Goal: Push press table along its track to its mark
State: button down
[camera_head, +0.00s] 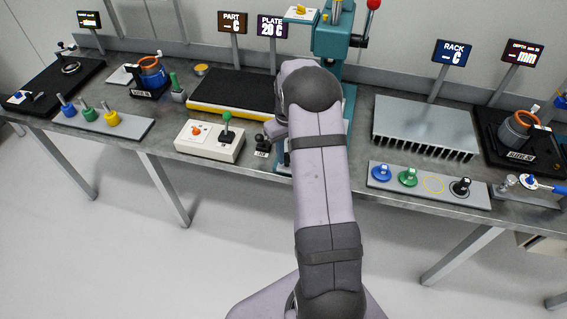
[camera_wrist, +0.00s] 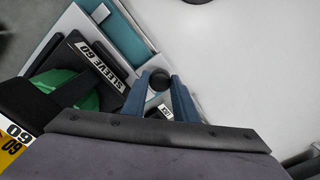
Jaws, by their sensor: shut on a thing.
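The teal press (camera_head: 338,42) stands at the back middle of the bench, with a red-knobbed lever. Its lower part is mostly hidden behind my arm in the head view. A dark part with a "SLEEVE 60" label (camera_wrist: 98,65) and a green piece (camera_wrist: 75,90) lie left of the fingers. A teal surface (camera_wrist: 118,38) runs behind them. I cannot make out the press table's outline, its track or its mark. My gripper is hidden in the head view.
A control box (camera_head: 210,140) with a green lever and a black plate on a yellow base (camera_head: 233,92) stand left of my arm. A finned rack (camera_head: 425,126) and a tray of knobs (camera_head: 427,184) are on the right. The front floor is clear.

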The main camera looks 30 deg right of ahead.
jog(key=shift+w+d, duration=0.5)
jog(key=shift+w, duration=0.1)
jog(key=c, duration=1.4)
grip_release()
jog(key=shift+r+b, duration=1.2)
jog(key=shift+r, duration=2.5)
jog(key=shift+s, duration=0.1)
jog(key=shift+c, duration=0.2)
